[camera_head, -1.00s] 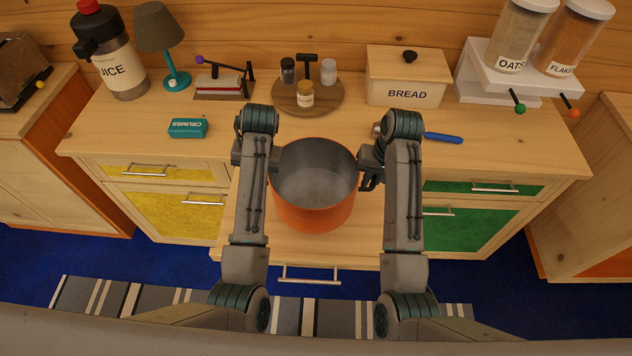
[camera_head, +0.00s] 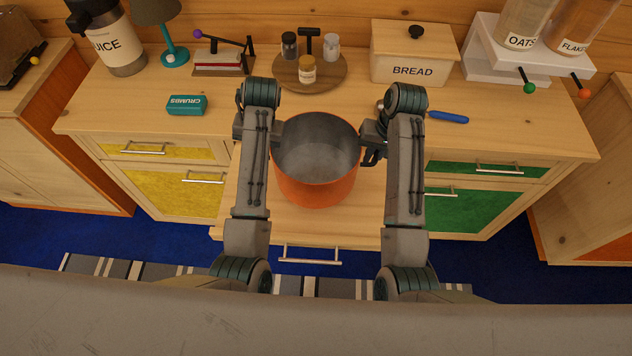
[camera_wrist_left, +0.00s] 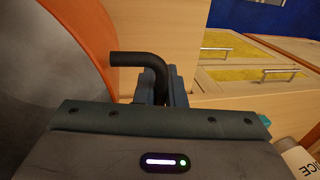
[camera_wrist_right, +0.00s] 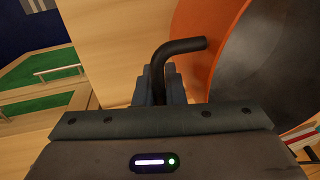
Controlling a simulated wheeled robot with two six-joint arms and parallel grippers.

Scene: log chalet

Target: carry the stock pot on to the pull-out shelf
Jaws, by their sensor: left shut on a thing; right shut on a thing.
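The orange stock pot (camera_head: 316,185) is upright and empty, with a grey inside, in the middle of the head view. It is over the pull-out shelf (camera_head: 240,215), a pale wooden board that juts from the counter; I cannot tell whether its base touches it. My left gripper (camera_head: 276,133) is shut on the pot's left black handle, whose bent bar shows in the left wrist view (camera_wrist_left: 138,60). My right gripper (camera_head: 371,148) is shut on the right handle, which shows in the right wrist view (camera_wrist_right: 184,46).
A blue-handled tool (camera_head: 448,117) lies to the right. Yellow drawers (camera_head: 170,190) and green drawers (camera_head: 460,212) flank the shelf.

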